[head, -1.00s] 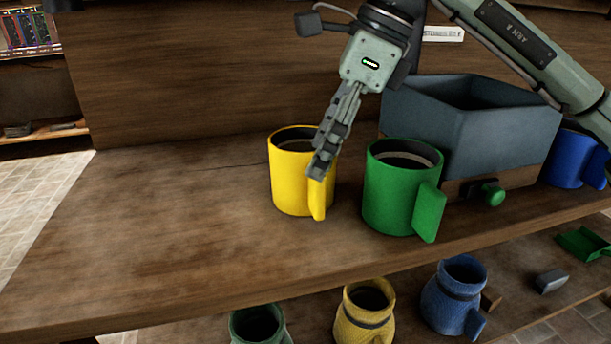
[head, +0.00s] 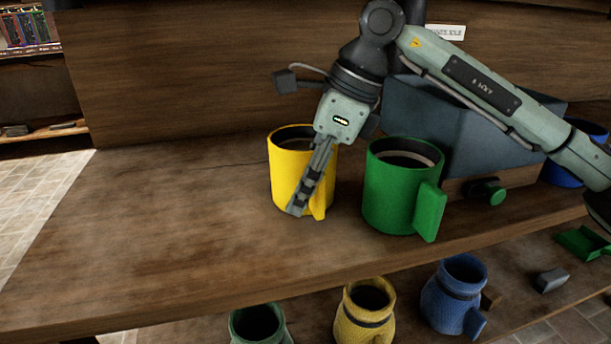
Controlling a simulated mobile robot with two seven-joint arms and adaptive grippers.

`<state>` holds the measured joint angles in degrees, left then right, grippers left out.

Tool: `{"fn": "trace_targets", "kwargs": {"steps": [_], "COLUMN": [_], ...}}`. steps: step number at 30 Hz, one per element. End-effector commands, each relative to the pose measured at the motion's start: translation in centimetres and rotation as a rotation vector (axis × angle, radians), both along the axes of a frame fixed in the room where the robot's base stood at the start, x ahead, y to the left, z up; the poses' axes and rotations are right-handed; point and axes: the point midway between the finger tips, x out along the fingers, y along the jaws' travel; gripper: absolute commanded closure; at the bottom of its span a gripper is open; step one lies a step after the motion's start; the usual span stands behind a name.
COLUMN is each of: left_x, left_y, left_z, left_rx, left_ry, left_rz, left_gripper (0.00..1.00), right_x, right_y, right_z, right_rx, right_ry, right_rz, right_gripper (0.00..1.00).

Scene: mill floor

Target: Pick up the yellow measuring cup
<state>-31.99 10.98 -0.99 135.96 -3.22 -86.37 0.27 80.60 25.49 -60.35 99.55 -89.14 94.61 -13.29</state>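The yellow measuring cup (head: 284,177) stands upright on the wooden bench, left of the green cup, with its handle toward the front right. My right gripper (head: 298,207) points down in front of the yellow cup, its fingers overlapping the cup's front wall beside the handle. The fingers are seen edge-on and look close together. I cannot tell whether they touch the cup or the handle, or how wide they are apart. The fingers hide part of the cup's front and handle. My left gripper is not in view.
A green cup (head: 388,196) stands close on the right. A blue cup (head: 560,174) is partly hidden by my arm. Several jugs sit on the lower shelf. The bench at left is clear.

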Motion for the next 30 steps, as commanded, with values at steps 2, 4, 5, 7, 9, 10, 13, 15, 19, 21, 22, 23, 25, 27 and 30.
{"fn": "trace_targets", "kwargs": {"steps": [2,4,5,7,9,10,13,15,19,21,22,23,25,27,30], "left_x": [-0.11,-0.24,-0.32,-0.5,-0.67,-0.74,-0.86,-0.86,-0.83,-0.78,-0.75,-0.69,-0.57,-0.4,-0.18], "left_y": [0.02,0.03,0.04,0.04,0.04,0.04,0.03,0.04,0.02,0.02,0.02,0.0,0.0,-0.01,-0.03], "left_z": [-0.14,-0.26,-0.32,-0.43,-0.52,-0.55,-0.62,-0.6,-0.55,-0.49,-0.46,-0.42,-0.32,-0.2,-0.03], "left_rx": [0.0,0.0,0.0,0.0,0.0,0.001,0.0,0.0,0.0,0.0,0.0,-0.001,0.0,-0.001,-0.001], "left_ry": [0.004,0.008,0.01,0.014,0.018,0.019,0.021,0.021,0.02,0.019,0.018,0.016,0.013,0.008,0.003], "left_rz": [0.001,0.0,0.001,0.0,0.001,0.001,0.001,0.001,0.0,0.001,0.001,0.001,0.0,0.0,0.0], "left_gripper": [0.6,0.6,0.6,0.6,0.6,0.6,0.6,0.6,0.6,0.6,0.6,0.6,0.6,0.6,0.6], "right_x": [0.01,0.01,0.01,0.02,0.02,0.02,0.01,0.0,0.02,0.02,0.02,0.02,0.02,0.04,0.08], "right_y": [-0.01,-0.01,-0.01,-0.03,-0.03,-0.03,-0.02,-0.02,0.02,0.03,0.03,0.03,0.02,0.04,0.04], "right_z": [0.02,0.03,0.03,0.03,0.03,0.03,0.04,0.04,0.2,0.2,0.2,0.2,0.23,0.37,0.88], "right_rx": [0.0,0.0,0.0,0.0,0.0,0.0,0.0,0.0,0.003,0.003,0.003,0.003,0.003,0.003,0.004], "right_ry": [0.0,0.0,0.0,0.0,-0.001,-0.001,0.0,0.0,-0.002,-0.002,-0.002,-0.002,-0.002,-0.003,-0.004], "right_rz": [0.0,0.0,0.0,0.0,0.0,0.0,0.0,0.0,0.0,0.0,0.0,0.0,0.0,0.0,-0.001], "right_gripper": [0.68,0.77,0.8,0.89,0.98,1.0,1.0,1.0,1.0,1.0,1.0,1.0,1.0,1.0,1.0]}}
